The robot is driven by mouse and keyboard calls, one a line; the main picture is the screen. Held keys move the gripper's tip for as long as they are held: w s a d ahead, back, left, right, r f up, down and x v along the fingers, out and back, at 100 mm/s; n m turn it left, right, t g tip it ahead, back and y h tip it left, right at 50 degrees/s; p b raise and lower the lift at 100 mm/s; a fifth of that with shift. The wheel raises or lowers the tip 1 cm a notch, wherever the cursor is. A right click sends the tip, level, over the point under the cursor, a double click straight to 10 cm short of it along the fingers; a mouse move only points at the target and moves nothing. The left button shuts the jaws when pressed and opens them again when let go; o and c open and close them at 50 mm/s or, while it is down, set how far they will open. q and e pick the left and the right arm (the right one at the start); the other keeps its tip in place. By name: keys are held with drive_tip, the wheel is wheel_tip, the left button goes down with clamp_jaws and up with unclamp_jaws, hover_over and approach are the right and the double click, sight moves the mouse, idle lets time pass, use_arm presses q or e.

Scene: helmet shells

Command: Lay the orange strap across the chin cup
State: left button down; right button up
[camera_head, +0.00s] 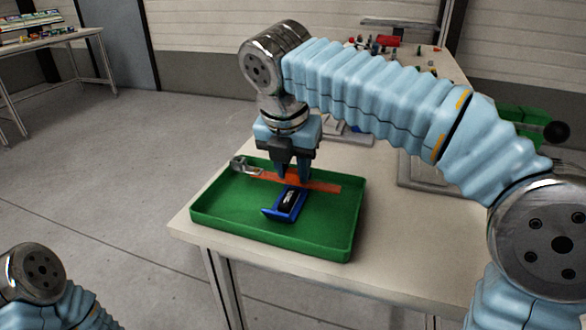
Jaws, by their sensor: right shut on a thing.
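The orange strap (323,186) stretches left to right over the green tray (225,217). My right gripper (291,176) points down at the strap's middle and is shut on it; its fingers hide part of the strap. I cannot tell whether the strap touches the tray floor.
A small metal part (243,166) is at the tray's back left, by the strap's left end. The tray stands on a pale table (402,237) with clear room to its right. Red and dark items (387,41) lie on a surface behind my right arm.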

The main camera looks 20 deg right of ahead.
drive_tip(key=shift+f, duration=0.45)
drive_tip(key=o, duration=1)
drive_tip(key=shift+p+v, duration=1.5)
drive_tip(key=shift+v, duration=5.05)
drive_tip(key=shift+w, duration=0.15)
